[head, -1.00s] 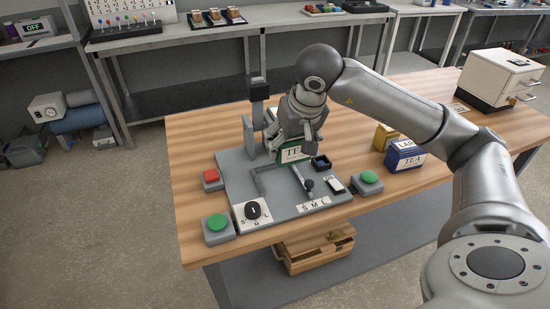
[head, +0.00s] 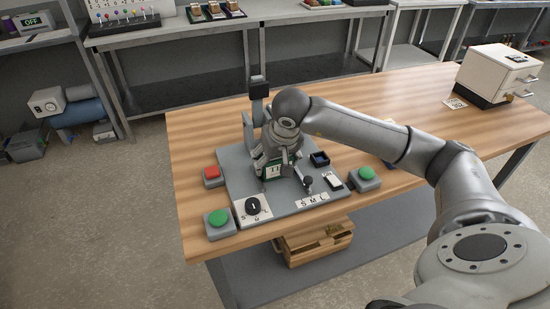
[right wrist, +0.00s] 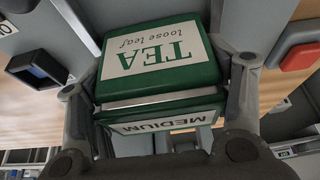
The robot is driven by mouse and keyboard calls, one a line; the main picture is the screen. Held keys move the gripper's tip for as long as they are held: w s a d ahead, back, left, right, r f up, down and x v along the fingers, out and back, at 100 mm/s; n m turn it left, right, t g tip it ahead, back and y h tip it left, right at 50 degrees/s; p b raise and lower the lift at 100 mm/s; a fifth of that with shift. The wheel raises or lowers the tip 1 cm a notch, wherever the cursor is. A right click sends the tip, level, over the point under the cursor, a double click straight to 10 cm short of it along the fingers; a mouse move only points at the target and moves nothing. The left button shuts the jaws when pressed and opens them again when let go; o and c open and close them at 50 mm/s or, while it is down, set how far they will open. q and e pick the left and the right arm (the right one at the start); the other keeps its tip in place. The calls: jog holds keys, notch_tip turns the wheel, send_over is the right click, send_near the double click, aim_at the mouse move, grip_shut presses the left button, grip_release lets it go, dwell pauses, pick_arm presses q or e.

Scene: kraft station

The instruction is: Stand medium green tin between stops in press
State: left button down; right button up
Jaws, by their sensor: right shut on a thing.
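The medium green tin (right wrist: 165,85) is in my right gripper, its TEA and MEDIUM labels showing in the right wrist view. In the head view the tin (head: 273,172) is upright under my right gripper (head: 272,160), which is shut on it and covers much of it. The grey press plate (head: 238,184) lies below and around the tin. The press column (head: 259,98) rises behind it. The stops are mostly hidden by the gripper, and I cannot tell whether the tin touches the plate. My left gripper is not in view.
A red button (head: 212,172), two green buttons, a black dial (head: 253,204) and a small lever (head: 308,182) surround the press area. A small dark blue tray (head: 319,158) lies right of the tin. A white drawer cabinet (head: 496,75) stands far right. The table's middle is bare.

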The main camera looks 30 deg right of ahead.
jog(key=shift+f, duration=0.15)
jog(key=o, duration=1.1)
jog(key=shift+o, duration=0.2)
jog(key=shift+r, duration=0.25)
jog(key=b+v, duration=0.1)
jog(key=v, duration=1)
jog(key=shift+s+r, duration=0.2)
jog(key=shift+r, duration=0.15)
jog(key=shift+a, duration=0.1)
